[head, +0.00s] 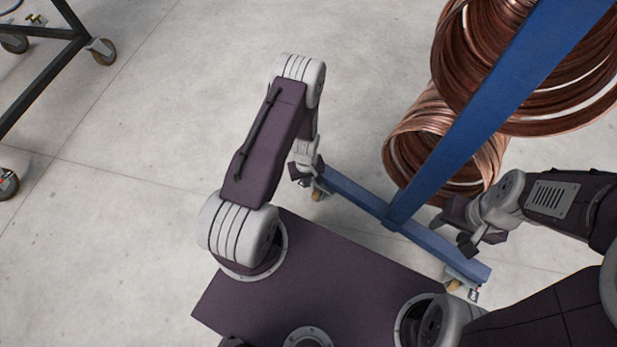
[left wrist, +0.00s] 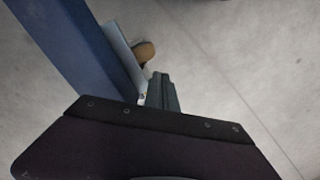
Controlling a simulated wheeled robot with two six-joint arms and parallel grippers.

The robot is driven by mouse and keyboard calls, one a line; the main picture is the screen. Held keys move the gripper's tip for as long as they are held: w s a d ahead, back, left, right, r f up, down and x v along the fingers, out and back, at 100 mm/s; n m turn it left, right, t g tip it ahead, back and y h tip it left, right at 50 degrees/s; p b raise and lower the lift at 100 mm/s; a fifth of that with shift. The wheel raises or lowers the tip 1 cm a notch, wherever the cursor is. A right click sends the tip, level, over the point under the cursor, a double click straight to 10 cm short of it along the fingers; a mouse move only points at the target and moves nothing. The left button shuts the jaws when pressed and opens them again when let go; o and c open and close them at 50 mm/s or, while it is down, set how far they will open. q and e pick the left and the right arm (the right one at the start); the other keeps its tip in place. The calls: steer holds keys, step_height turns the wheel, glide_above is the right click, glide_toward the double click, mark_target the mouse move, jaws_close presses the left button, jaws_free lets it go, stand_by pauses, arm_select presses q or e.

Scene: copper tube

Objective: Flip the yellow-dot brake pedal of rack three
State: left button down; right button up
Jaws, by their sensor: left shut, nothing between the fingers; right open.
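The blue rack's base bar (head: 345,190) runs along the front of my base, with a tan-wheeled caster at each end. My left gripper (head: 304,178) is shut and empty, low beside the left caster (head: 318,196). In the left wrist view the shut fingertips (left wrist: 162,92) lie close to that tan wheel (left wrist: 145,52) and the blue bar (left wrist: 75,45); contact cannot be told. A small pale part shows beside the fingers, but no yellow dot can be made out. The right caster (head: 454,286) has a small pale tag beside it. My right gripper (head: 466,228) is open above the bar's right part.
The blue upright (head: 450,150) slants up to the right and carries large copper tube coils (head: 460,165). A dark cart frame (head: 45,75) on casters stands at the far left. The concrete floor between is clear.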

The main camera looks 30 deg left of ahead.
steer(key=shift+f+b, duration=0.7)
steer(key=shift+f, duration=0.05)
stand_by(0.4)
step_height(320, 180, up, 7)
steer(key=p, duration=0.6)
steer(key=shift+f+p, duration=0.15)
steer(key=shift+p, duration=0.2)
